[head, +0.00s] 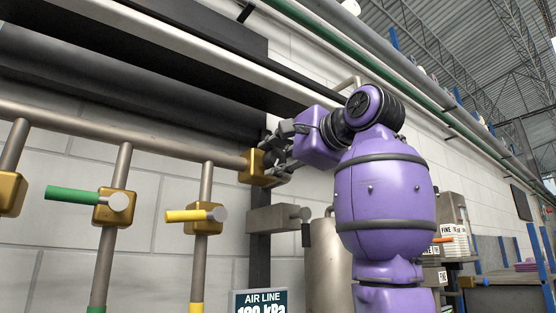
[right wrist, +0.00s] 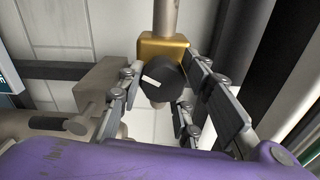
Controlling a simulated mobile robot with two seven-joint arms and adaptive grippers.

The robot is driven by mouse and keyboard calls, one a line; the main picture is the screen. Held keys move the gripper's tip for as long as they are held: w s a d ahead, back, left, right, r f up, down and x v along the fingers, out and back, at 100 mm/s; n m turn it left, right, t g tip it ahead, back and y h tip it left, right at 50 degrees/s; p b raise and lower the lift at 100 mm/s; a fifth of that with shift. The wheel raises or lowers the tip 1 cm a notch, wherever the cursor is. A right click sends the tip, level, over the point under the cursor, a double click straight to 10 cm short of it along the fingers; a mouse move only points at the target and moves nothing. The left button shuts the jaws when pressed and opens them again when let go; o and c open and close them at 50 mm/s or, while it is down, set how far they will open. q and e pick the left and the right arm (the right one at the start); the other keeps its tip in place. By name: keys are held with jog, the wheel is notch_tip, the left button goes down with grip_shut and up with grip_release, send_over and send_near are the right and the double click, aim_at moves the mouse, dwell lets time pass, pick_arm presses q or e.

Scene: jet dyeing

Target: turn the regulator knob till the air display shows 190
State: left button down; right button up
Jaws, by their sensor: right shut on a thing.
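The regulator is a brass block (head: 256,166) on the pipe's end in the head view. It also shows in the right wrist view (right wrist: 151,47). Its knob (right wrist: 161,76) is black with a white pointer mark, which lies tilted across the face. My right gripper (head: 277,158) is shut on the knob, with its fingers on either side of it. In the head view the fingers hide most of the knob. The air display (head: 259,302) is headed "AIR LINE" and is cut by the bottom edge; its kPa figure starts with 1, but the middle digit is unclear. My left gripper is out of view.
A green-handled valve (head: 88,197) and a yellow-handled valve (head: 196,215) sit on pipes to the left. A grey bracket (head: 274,219) and a metal cylinder (head: 327,255) are below the regulator. A dark beam runs above.

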jog(key=shift+w+a+f+m, duration=0.2)
jog(key=shift+f+m, duration=0.1)
jog(key=shift+f, duration=0.15)
jog(key=o, duration=1)
jog(key=shift+s+d, duration=0.1)
jog(key=shift+o, duration=0.2)
jog(key=shift+s+r, duration=0.1)
jog(key=shift+r, duration=0.05)
jog(key=shift+r, duration=0.1)
jog(key=shift+s+d, duration=0.25)
jog(key=v, duration=1.1)
